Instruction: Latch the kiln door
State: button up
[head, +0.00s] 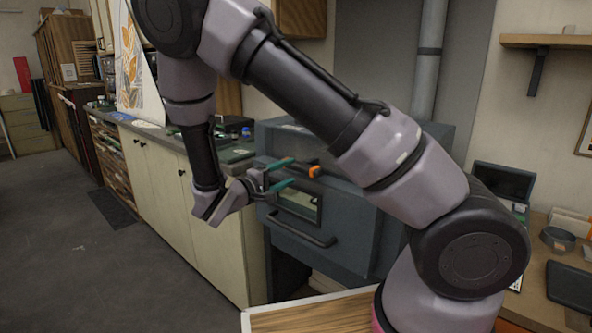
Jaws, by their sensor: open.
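The kiln (352,224) is a blue-grey metal box standing right of the long cabinet. Its front door (284,240) has a small window (301,204) and a dark bar handle (303,234) low down. The door looks shut or nearly shut; I cannot tell if a gap remains. An orange piece (314,171), which looks like the latch, sits at the door's upper right. My gripper (294,171) is open, its two green fingers pointing right towards the orange piece. They look empty. I cannot tell whether they touch it. My arm hides the kiln's upper right part.
A long cream cabinet (187,190) with a dark, cluttered worktop runs along the left. A wooden surface (315,315) with a white edge lies at the front. A desk (538,266) with a tray and a screen stands at right. The floor (75,250) at left is mostly clear.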

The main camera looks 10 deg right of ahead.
aim_at(296, 169)
jog(key=shift+x, duration=1.9)
grip_shut()
